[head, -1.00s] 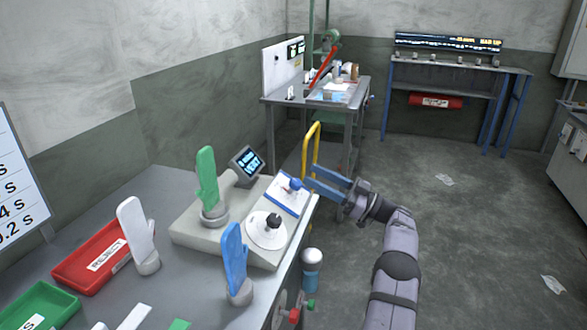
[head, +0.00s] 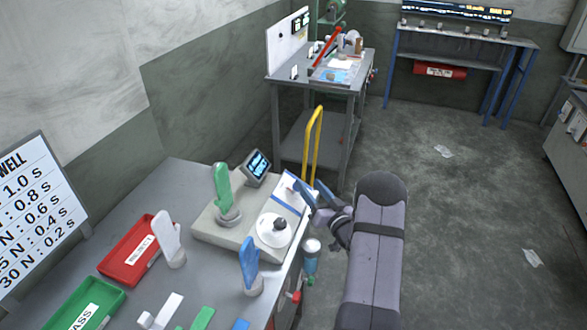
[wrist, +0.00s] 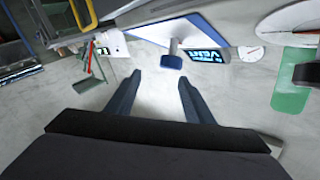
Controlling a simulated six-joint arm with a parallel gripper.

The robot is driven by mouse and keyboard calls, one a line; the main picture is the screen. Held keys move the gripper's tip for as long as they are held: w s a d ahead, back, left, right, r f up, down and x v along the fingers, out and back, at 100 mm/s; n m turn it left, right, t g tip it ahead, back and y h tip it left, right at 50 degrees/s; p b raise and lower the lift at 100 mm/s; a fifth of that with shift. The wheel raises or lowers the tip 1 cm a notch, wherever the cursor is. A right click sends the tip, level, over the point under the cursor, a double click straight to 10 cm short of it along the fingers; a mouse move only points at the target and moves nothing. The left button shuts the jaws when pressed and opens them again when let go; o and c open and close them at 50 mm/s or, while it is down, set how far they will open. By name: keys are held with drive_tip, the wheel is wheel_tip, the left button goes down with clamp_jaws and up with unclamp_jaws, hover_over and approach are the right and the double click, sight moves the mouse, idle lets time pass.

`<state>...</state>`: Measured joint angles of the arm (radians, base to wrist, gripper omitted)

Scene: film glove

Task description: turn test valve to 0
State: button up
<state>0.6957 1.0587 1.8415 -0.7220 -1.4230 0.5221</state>
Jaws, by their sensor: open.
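The test station (head: 215,232) is a pale box on the grey bench. Its sloped white panel with blue edging (head: 292,207) faces right. In the wrist view, a blue handle on a short grey stem (wrist: 172,61) stands out from this panel; I take it for the test valve. Its setting marks cannot be read. A small screen (wrist: 207,56) beside it seems to read VENT. My gripper (head: 314,192) is open and empty at the panel's right edge. In the wrist view its fingers (wrist: 158,88) point toward the handle, which lies beyond their tips, apart from them.
A black knob on a white dial (head: 279,225) sits on the box. Green (head: 222,187), white (head: 168,240) and blue (head: 249,262) glove forms stand near it. Red (head: 130,262) and green (head: 90,310) trays lie left. A yellow rail (head: 313,145) rises behind the gripper.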

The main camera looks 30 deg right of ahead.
drive_tip(key=shift+w+a+f+n+y, duration=0.1)
drive_tip(key=shift+a+f+n+y, duration=0.05)
drive_tip(key=shift+a+f, duration=0.3)
drive_tip(key=shift+w+a+f+n+y, duration=0.15)
drive_tip(key=shift+a+f, duration=0.1)
drive_tip(key=shift+a, duration=0.3)
drive_tip(key=shift+w+r, duration=0.1)
drive_tip(key=shift+w, duration=0.2)
drive_tip(key=shift+w+a+p, duration=0.2)
drive_tip(key=shift+w+p, duration=1.25)
drive_tip(key=shift+w, duration=1.85)
drive_tip(key=c, duration=1.1)
drive_tip(key=shift+o, duration=0.2)
drive_tip(key=shift+b, duration=0.4)
